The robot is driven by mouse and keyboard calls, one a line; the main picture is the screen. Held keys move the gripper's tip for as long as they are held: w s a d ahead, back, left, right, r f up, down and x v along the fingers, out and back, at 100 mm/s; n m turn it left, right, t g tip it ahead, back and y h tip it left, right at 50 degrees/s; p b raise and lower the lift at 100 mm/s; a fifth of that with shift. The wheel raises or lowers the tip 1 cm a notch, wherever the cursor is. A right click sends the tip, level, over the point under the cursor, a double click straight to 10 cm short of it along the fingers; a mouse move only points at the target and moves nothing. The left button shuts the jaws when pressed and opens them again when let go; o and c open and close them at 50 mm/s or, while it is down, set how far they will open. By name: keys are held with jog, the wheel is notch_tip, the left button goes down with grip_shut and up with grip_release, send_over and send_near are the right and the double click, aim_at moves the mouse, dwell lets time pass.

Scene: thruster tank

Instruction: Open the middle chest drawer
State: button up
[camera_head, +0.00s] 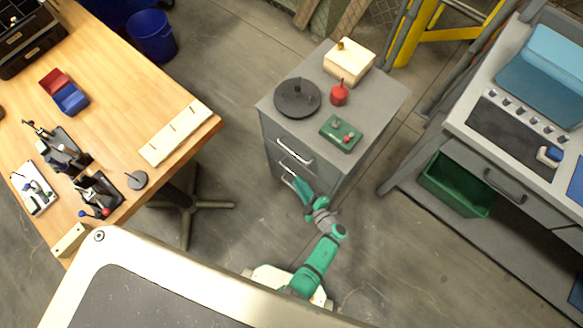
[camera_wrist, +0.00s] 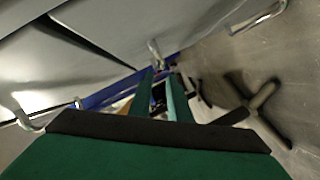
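The grey chest (camera_head: 345,150) stands mid-scene, its drawer fronts facing the lower left. The upper drawer's bright handle (camera_head: 295,152) shows in the head view. Below it, the middle drawer's handle (camera_head: 288,181) is partly hidden by my gripper (camera_head: 301,188), which is close to the chest front. In the wrist view, my gripper (camera_wrist: 160,73) has its two green fingers apart with a gap between them. Grey drawer fronts (camera_wrist: 110,30) fill the left side there, with a metal handle (camera_wrist: 155,50) just beyond the fingertips. I cannot tell whether the fingers touch a handle.
On the chest lie a dark disc (camera_head: 297,98), a red canister (camera_head: 339,93), a green box (camera_head: 341,133) and a cream block (camera_head: 349,62). A wooden table (camera_head: 130,75) stands left, a grey workbench (camera_head: 470,150) right. Bare floor (camera_head: 240,235) lies before the chest.

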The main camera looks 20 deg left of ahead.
aim_at(291, 171)
jog(key=x, duration=0.7)
jog(key=shift+w, duration=0.1)
jog(key=shift+w, duration=0.1)
grip_shut()
